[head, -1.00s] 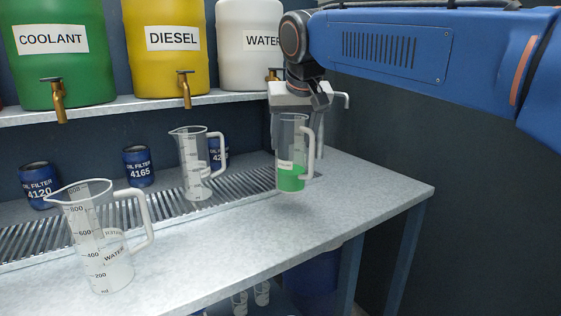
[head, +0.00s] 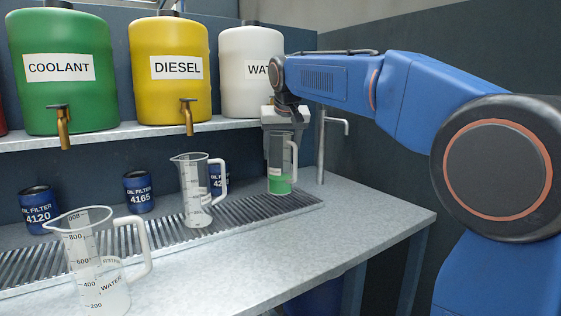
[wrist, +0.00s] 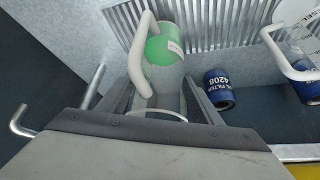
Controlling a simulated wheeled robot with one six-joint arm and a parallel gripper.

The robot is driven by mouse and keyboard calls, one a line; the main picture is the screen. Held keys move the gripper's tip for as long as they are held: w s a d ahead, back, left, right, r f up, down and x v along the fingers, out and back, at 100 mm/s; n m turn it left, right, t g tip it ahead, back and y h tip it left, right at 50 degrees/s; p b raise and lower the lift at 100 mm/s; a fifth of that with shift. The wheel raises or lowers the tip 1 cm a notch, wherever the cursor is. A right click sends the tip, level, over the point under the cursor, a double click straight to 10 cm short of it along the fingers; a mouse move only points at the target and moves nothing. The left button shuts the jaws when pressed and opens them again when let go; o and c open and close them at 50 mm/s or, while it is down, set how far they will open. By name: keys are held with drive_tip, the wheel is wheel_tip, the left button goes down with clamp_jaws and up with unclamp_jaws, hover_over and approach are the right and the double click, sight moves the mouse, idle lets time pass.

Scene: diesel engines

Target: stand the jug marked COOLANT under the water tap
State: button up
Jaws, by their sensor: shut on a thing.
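My gripper (head: 282,138) is shut on a clear jug (head: 281,180) with green liquid in its bottom and a white handle. The jug is upright at the right end of the slotted drip grate; I cannot tell whether it touches it. Its label is too small to read. In the wrist view the jug (wrist: 163,52) sits between both fingers. The white drum (head: 248,70) reads "WA", the rest covered by my arm; its tap is hidden behind my gripper. A bent metal spout (head: 335,124) stands to the right of the jug.
A jug marked WATER (head: 100,265) stands at the front left. Another clear jug (head: 195,190) stands on the grate (head: 250,210). Several blue oil filters (head: 138,192) line the back. Green COOLANT (head: 60,100) and yellow DIESEL (head: 170,100) drums stand on the shelf. The right bench top is clear.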

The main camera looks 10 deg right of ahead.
sight(280, 160)
drive_tip(key=shift+w, duration=0.35)
drive_tip(key=shift+w+f, duration=0.1)
drive_tip(key=shift+f, duration=1.75)
drive_tip(key=o, duration=1.7)
drive_tip(key=v, duration=1.2)
